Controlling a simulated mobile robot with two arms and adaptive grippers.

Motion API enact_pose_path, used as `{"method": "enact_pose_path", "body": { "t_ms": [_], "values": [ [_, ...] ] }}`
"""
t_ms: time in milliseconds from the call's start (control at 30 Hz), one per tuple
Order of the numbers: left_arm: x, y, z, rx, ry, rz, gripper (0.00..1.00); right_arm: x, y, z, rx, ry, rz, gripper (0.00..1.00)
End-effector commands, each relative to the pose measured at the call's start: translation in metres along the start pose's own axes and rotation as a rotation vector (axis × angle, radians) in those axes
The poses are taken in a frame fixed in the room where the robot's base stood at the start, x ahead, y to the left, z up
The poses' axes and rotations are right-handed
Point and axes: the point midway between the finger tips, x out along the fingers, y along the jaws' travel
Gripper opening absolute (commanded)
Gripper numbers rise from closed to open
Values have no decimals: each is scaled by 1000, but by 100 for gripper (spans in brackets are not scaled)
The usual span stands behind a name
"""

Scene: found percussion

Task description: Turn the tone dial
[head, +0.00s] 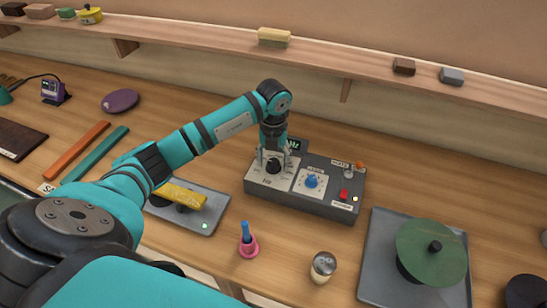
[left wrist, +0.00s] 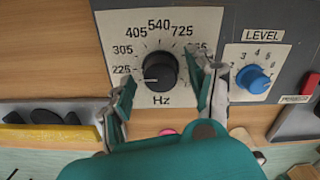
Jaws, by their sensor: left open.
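The tone dial is a black knob (left wrist: 161,71) on a white plate marked in Hz, with numbers such as 225, 305, 405, 540 and 725 around it. Its white pointer line faces left, just below the 225 mark. In the head view the knob (head: 273,166) sits at the left end of a dark grey box (head: 331,203). My left gripper (head: 272,158) is over the dial, pointing down. In the left wrist view the open fingers (left wrist: 163,98) stand on either side of the knob, apart from it. My right gripper is not in view.
A blue LEVEL knob (head: 311,181), a red button (head: 344,195) and a small toggle (head: 349,172) share the box.

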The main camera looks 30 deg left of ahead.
Motion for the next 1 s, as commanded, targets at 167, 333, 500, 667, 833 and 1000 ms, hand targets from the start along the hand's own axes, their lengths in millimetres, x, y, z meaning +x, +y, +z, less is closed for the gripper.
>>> {"method": "enact_pose_path", "body": {
  "t_ms": [167, 333, 500, 667, 833, 1000],
  "values": [
    [0, 0, 0, 0, 0, 0, 58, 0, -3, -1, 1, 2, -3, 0],
    [0, 0, 0, 1, 0, -1, 38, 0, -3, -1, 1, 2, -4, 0],
    [0, 0, 0, 1, 0, -1, 16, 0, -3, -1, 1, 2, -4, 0],
    [0, 0, 0, 1, 0, -1, 2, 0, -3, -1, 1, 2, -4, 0],
    [0, 0, 0, 23, -1, 0, 2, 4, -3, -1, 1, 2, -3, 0],
    [1, 0, 1, 94, -3, -1, 2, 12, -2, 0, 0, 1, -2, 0]
  ]
}}
